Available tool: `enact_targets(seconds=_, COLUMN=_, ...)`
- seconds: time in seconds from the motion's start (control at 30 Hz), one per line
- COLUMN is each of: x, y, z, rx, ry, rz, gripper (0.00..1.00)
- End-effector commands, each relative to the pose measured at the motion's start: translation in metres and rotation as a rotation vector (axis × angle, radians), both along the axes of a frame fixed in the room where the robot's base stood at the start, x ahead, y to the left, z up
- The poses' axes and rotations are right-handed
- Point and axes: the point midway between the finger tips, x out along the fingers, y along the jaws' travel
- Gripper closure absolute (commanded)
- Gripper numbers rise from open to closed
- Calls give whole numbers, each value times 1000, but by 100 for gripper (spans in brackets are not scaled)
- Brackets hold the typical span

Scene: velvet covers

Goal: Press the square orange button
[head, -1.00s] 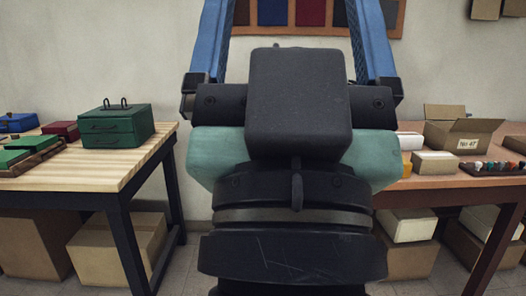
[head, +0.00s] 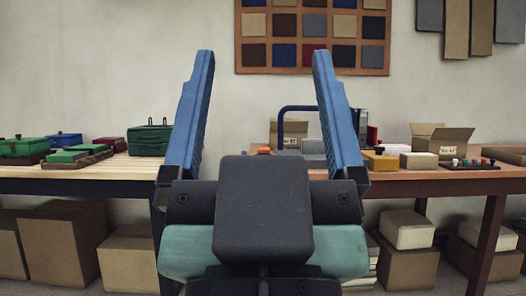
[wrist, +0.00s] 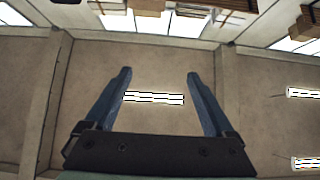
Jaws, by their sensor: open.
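My gripper (head: 264,55) is open and empty, its two blue fingers pointing up in front of the wall. In the wrist view my gripper (wrist: 158,73) is also open, against the ceiling. A small orange piece (head: 264,151) shows just above my gripper's dark body, at the left end of the right-hand table; its lower part is hidden and I cannot tell whether it is square. A yellow-orange box (head: 380,160) with a small dark knob on top stands further right on that table. My gripper touches neither of them.
The right-hand brown table (head: 440,184) holds a blue arched frame (head: 283,122), cardboard boxes and a rack of small coloured knobs (head: 472,164). The left-hand wooden table (head: 100,172) holds green cases. Cartons (head: 65,250) fill the floor under the tables.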

Motion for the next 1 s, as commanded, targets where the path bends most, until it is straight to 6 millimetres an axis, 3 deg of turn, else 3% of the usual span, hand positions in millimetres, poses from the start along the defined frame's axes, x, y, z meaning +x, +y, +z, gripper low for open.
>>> enact_targets(seconds=0.27, x=0, y=0, z=0, rx=0, ry=1, rz=0, gripper=11)
enact_targets(seconds=0.43, x=0, y=0, z=4, rx=0, ry=1, rz=0, gripper=38)
enact_targets(seconds=0.57, x=0, y=0, z=21, rx=0, ry=1, rz=0, gripper=62)
enact_targets(seconds=0.77, x=0, y=0, z=74, rx=0, ry=0, rz=0, gripper=98)
enact_targets(seconds=1.0, x=0, y=0, z=159, rx=-1, ry=0, rz=1, gripper=100)
